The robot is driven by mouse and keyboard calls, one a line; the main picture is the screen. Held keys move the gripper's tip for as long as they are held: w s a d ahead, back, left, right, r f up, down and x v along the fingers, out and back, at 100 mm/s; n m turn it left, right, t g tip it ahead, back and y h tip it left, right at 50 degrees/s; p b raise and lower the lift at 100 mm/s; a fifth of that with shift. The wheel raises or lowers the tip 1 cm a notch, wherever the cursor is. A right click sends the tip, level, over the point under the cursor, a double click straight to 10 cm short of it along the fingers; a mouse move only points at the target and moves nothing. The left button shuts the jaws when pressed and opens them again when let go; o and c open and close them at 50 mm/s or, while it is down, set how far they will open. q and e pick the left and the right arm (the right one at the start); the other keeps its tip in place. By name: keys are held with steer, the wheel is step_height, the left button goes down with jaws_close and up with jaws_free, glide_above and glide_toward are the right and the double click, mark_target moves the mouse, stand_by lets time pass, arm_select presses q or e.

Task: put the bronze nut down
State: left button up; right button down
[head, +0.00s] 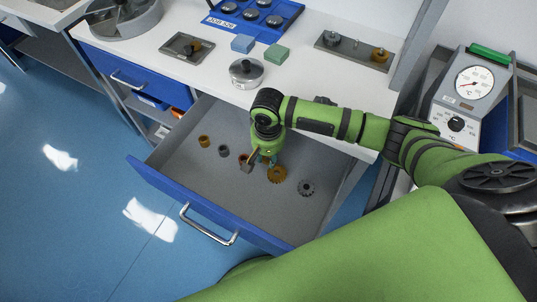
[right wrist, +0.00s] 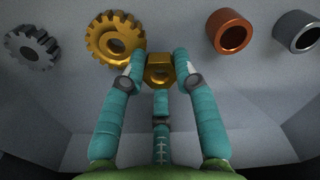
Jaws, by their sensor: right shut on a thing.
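The bronze nut (right wrist: 160,70) is a gold-coloured hexagonal nut with a round hole. It sits between the fingertips of my right gripper (right wrist: 161,65) in the right wrist view, and the fingers are shut on it. In the head view, my right gripper (head: 262,160) reaches down into the open drawer (head: 190,180), and its fingers mostly hide the nut. I cannot tell whether the nut touches the drawer floor. My left gripper is not in view.
In the drawer, a bronze gear (right wrist: 115,40) is close beside the nut, with a grey gear (right wrist: 32,46) beyond. A copper ring (right wrist: 230,32) and steel ring (right wrist: 297,33) lie on the other side. The drawer floor near its front is bare. A lidded round metal pot (head: 246,73) stands on the worktop.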

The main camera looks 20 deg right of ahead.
steer(key=c, duration=1.2)
jaws_free()
steer(key=shift+s+f, duration=0.4)
steer(key=shift+f, duration=0.3)
steer(key=shift+w, duration=0.1)
steer(key=shift+f, duration=0.1)
steer(key=shift+w+d, duration=0.1)
steer(key=shift+w, duration=0.2)
steer(key=shift+r, duration=0.2)
steer(key=shift+r, duration=0.2)
step_height(320, 180, up, 13)
steer(key=shift+f+p, duration=0.1)
steer(key=shift+p, duration=0.55)
